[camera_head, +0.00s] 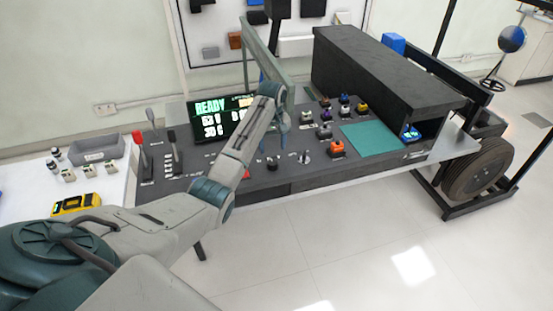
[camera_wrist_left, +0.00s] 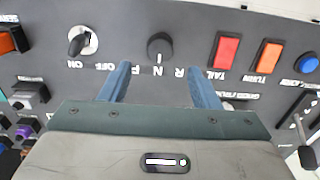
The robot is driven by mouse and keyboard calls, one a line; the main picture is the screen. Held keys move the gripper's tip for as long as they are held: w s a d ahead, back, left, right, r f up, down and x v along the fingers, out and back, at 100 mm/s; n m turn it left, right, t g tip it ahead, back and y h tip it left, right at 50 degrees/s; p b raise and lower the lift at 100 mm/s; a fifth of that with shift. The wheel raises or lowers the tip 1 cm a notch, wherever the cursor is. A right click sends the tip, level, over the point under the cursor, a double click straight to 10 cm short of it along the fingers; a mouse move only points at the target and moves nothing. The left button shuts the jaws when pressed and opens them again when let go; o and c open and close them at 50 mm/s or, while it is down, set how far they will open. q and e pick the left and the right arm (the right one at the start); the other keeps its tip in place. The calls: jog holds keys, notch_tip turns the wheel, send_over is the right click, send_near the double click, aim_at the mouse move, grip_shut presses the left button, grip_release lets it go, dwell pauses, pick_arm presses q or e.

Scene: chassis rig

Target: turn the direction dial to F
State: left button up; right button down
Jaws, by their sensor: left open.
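The direction dial (camera_wrist_left: 160,46) is a round black knob on the dark panel, with the letters R, N and F beside it. Its white mark points toward the middle of the letters, at about N. In the head view the dial (camera_head: 272,163) sits near the panel's front edge. My left gripper (camera_head: 283,140) is above the panel, close to the dial. In the left wrist view its two blue fingers (camera_wrist_left: 159,69) are apart and empty, with the dial beyond and between the tips. I cannot tell the exact height gap. My right gripper is not in view.
A key switch (camera_wrist_left: 83,41) marked ON and OFF is beside the dial. Red TAIL (camera_wrist_left: 227,51) and orange TURN (camera_wrist_left: 267,57) buttons are on the other side. A lit READY screen (camera_head: 222,117) and levers (camera_head: 174,152) stand left of my arm. A teal mat (camera_head: 371,139) lies right.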

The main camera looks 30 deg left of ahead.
aim_at(273, 162)
pick_arm(q)
notch_tip(273, 162, down, 7)
jog(key=shift+p, duration=0.5)
jog(key=c, duration=1)
